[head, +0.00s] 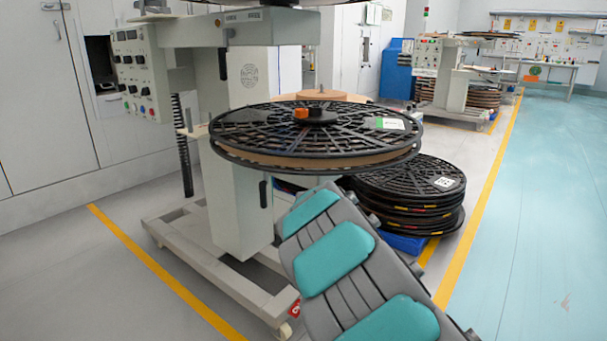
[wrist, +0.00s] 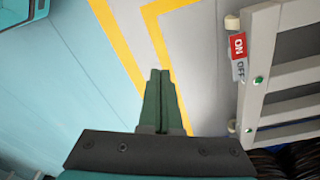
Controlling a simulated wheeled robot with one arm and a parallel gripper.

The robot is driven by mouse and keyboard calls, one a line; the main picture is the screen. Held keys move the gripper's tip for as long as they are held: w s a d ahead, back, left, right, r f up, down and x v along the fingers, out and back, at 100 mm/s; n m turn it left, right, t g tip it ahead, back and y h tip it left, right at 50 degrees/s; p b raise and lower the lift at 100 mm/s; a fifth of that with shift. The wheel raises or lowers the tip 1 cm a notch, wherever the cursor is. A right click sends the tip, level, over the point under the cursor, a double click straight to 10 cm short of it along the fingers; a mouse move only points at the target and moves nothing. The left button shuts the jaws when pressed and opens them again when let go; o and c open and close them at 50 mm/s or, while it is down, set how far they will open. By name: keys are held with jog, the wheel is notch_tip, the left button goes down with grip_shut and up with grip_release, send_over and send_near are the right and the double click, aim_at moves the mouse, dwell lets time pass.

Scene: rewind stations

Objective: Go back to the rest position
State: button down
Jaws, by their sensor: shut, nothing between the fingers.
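My gripper (wrist: 160,73) shows in the wrist view, its two green fingers together and nothing between them. It points down over the floor, near the yellow floor lines. My arm, grey with teal pads, rises from the bottom of the head view; its end is hidden there behind the reel and stack area, so the gripper cannot be made out. The rewind station (head: 232,180) stands left of my arm, with a large black reel (head: 260,135) of brown material lying flat on it. An orange and black knob (head: 302,114) sits at the reel's centre.
A stack of black reels (head: 415,190) stands behind my arm. A second station (head: 450,75) is farther back. The blue-green floor (head: 550,200) at right is clear.

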jog(key=s+d+r+n+p, duration=0.2)
jog(key=s+d+r, duration=0.2)
jog(key=s+r, duration=0.4)
jog(key=s+d+r+n+p, duration=0.2)
jog(key=s+d+r, duration=0.3)
jog(key=s+r, duration=0.3)
jog(key=s+r+n+g+p, duration=0.1)
jog(key=s+n, duration=0.3)
jog(key=s, duration=0.7)
jog(key=s+r+n+g+y+p, duration=0.1)
jog(key=s+r+n+p, duration=0.2)
jog(key=s, duration=0.8)
jog(key=shift+s+a+r+n, duration=0.25)
jog(key=shift+a+n, duration=0.1)
jog(key=shift+n, duration=0.35)
